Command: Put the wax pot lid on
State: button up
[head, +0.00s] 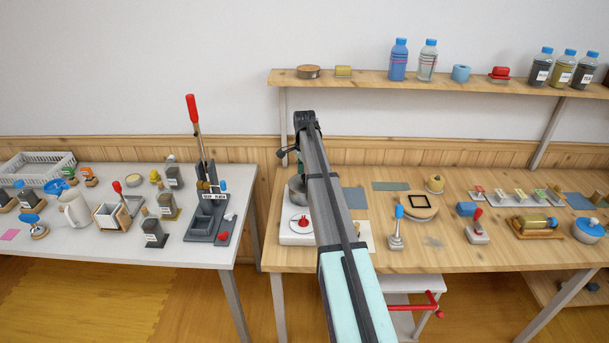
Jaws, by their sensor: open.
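A grey metal pot (297,190), which looks like the wax pot, stands at the left end of the wooden table, partly hidden behind my arm. A white plate unit (290,238) with a pale disc and a small red mark is just in front of it. My gripper (297,164) hangs from the far end of my arm, above or close to the pot. It is open, but my arm hides most of it, so contact with the pot cannot be told. I cannot make out a lid for the pot with certainty.
A lever press (207,215) with a red handle stands on the white table to the left. A shelf (370,81) with bottles runs above.

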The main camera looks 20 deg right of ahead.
notch_tip(320, 180, up, 12)
jog(key=shift+f, duration=0.2)
dwell(1.0)
